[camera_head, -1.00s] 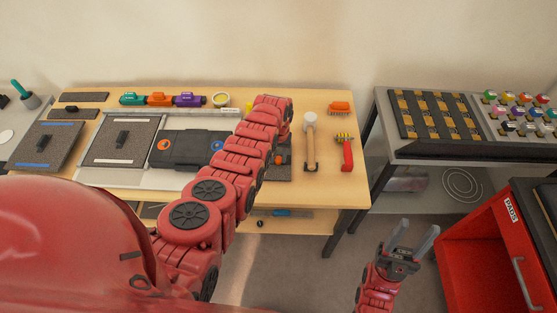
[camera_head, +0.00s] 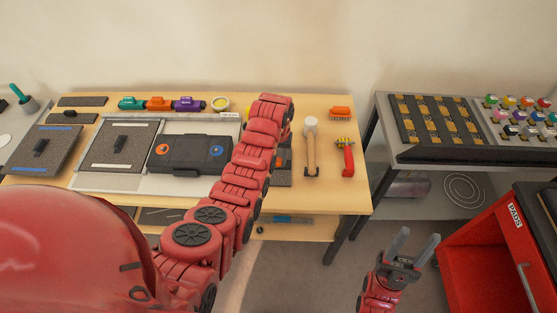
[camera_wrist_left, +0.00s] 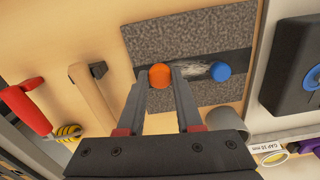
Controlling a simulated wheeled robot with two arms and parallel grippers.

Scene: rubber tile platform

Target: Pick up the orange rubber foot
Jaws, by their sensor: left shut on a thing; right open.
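In the left wrist view, the round orange rubber foot (camera_wrist_left: 160,75) sits between the fingertips of my left gripper (camera_wrist_left: 159,79), which is shut on it. It appears over the dark strip of a grey speckled pad (camera_wrist_left: 165,42); I cannot tell whether it still touches the pad. A blue round foot (camera_wrist_left: 219,71) lies on the same strip, to the right of the fingers. In the head view my left arm (camera_head: 250,160) hides its own fingertips and the orange foot. My right gripper (camera_head: 414,243) is open and empty in front of the bench, at the lower right.
A mallet (camera_head: 311,145) and a red-handled brush (camera_head: 346,158) lie right of the pad. An orange brush (camera_head: 341,113) lies behind them. A black case (camera_head: 190,154) in a light tray lies left of my arm. A red cabinet (camera_head: 482,250) stands at the lower right.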

